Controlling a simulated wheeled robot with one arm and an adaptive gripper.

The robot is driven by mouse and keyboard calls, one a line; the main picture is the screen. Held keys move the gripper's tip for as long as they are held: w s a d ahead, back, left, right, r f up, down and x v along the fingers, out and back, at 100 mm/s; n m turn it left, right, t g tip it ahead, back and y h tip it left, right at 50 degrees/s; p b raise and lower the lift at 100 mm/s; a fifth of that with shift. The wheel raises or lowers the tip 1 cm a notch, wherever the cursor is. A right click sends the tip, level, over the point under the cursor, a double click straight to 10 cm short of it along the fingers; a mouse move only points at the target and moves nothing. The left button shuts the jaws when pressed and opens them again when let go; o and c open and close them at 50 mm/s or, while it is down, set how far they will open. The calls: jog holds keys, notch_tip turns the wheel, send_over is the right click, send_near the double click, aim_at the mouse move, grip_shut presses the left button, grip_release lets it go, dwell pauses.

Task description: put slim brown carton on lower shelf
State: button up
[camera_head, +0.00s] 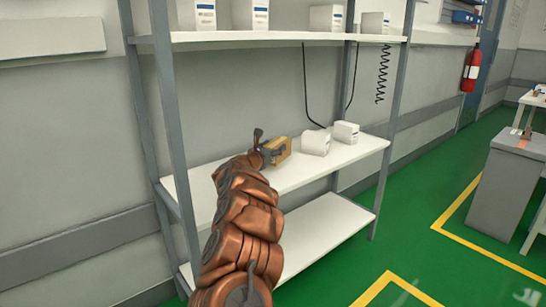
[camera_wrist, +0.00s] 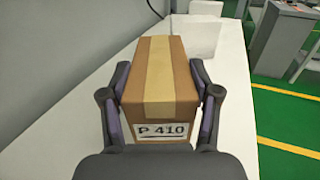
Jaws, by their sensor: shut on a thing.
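The slim brown carton (camera_wrist: 158,82) is between the fingers of my gripper (camera_wrist: 160,108) in the wrist view, with a tan tape strip along its top and a "P 410" label on its near face. My gripper is shut on its two sides. In the head view the carton (camera_head: 277,150) is at the end of my arm, over the middle shelf (camera_head: 310,167) of the rack. I cannot tell whether its underside touches that shelf. A lower shelf (camera_head: 325,235) lies below it, bare where it shows; my arm hides its left part.
Two white boxes (camera_head: 316,142) (camera_head: 345,132) stand on the middle shelf just right of the carton. The upper shelf (camera_head: 280,37) holds several white boxes. Grey posts (camera_head: 172,110) frame the rack. Green floor is open at the right, before a grey cabinet (camera_head: 505,180).

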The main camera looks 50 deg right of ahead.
jog(key=shift+w+f+b, duration=0.1)
jog(key=shift+f+b, duration=0.45)
jog(key=shift+f, duration=1.2)
jog(key=shift+f, duration=0.15)
jog(key=o, duration=1.2)
jog(key=shift+a, duration=0.1)
jog(key=shift+s+a+p, duration=0.2)
jog(key=shift+s+a, duration=0.05)
jog(key=shift+a, duration=1.55)
jog(key=shift+s+a+p, duration=0.2)
jog(key=shift+a, duration=1.6)
